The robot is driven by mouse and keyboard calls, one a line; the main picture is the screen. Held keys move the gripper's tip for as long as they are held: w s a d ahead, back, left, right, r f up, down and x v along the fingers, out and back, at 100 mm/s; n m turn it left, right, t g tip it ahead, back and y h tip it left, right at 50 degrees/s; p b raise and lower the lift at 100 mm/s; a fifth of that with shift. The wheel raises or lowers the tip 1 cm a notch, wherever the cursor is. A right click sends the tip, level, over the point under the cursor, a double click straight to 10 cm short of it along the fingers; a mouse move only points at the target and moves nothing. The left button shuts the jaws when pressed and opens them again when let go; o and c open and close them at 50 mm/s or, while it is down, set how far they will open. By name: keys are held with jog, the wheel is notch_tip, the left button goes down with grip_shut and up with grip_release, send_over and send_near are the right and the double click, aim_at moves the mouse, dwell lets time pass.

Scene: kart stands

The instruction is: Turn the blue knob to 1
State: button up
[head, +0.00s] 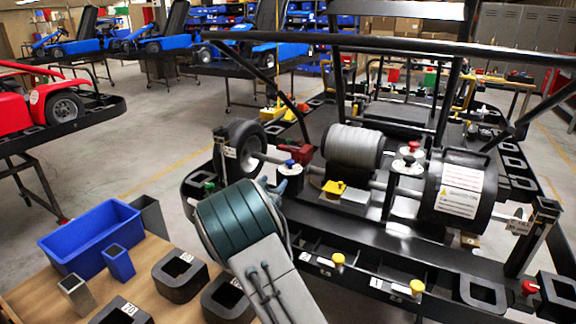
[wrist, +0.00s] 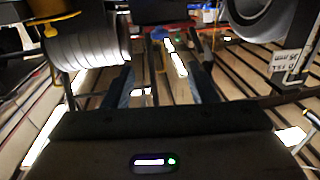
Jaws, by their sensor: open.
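The small blue knob (head: 290,163) shows in the head view, just above and behind the end of my arm, near the grey-silver motor. A blue spot that looks like the same knob (wrist: 158,33) is in the wrist view, beyond the fingertips and roughly between them. My gripper (wrist: 164,68) is open, with one finger at each side and nothing between them. In the head view my gripper (head: 289,185) is partly hidden by my teal and grey arm. The knob's pointer and its scale marks are too small to read.
Black frame bars cross above. Yellow knobs (head: 337,260) line the front rail. A blue bin (head: 92,236) stands on the wooden table at left.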

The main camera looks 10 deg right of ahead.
aim_at(290, 163)
jog(key=p+x, duration=0.2)
jog(key=x, duration=1.1)
jog(key=shift+w+d, duration=0.1)
jog(key=shift+d, duration=0.05)
jog(key=c, duration=1)
jog(key=shift+o, duration=0.2)
jog(key=y+b, duration=0.1)
jog(key=b, duration=0.1)
jog(key=shift+d+f+n+b, duration=0.1)
jog(key=shift+f+n+b, duration=0.1)
jog(key=shift+n+b, duration=0.1)
jog(key=n+t+y+b, duration=0.1)
jog(key=n+y+b, duration=0.1)
jog(key=b, duration=0.5)
jog(key=shift+d+r+t+y, duration=0.1)
jog(key=shift+d+t+y, duration=0.05)
jog(key=shift+t+y, duration=0.2)
jog(key=shift+r+n+y+b, duration=0.2)
jog(key=shift+n+y+b, duration=0.1)
jog(key=shift+y+b, duration=0.25)
jog(key=o, duration=1)
jog(key=shift+c, duration=0.2)
